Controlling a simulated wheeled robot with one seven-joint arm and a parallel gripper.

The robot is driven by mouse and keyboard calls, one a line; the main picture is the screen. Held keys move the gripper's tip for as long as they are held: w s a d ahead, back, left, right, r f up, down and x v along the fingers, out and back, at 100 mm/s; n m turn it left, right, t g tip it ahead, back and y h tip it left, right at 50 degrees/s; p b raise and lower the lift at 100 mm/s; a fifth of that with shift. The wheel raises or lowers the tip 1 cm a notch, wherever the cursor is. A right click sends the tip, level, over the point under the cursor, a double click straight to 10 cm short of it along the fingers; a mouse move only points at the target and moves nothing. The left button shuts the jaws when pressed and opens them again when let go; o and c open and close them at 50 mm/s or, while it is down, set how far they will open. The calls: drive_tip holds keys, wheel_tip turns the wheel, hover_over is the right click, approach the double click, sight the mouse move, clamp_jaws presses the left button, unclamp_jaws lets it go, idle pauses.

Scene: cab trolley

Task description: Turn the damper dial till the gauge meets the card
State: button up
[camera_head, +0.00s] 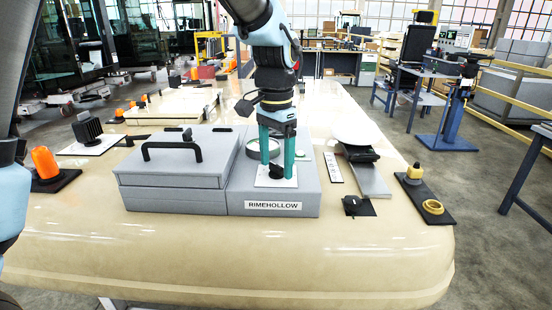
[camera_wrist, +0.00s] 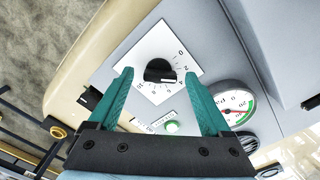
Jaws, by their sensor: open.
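The black damper dial (camera_wrist: 160,70) sits on a white plate (camera_wrist: 152,45) with a printed scale of numbers. My gripper (camera_head: 277,176) is open above the plate, pointing down, and its teal fingers stand either side of the dial (camera_head: 277,171). In the wrist view my gripper (camera_wrist: 159,74) shows gaps between both fingertips and the knob.
A grey box labelled RIMEHOLLOW (camera_head: 273,206) carries the dial. A grey lidded case with a black handle (camera_head: 172,150) adjoins it. A black tray with yellow parts (camera_head: 425,195) stands right. The cream tabletop's front is clear.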

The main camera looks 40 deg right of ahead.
sight(276, 165)
clamp_jaws()
drive_tip(key=shift+n, duration=0.6)
idle(0.3)
unclamp_jaws()
wheel_tip(276, 165, up, 11)
drive_tip(key=b, duration=0.1)
drive_tip(key=shift+b, duration=0.35)
drive_tip(key=shift+f, duration=0.1)
idle(0.6)
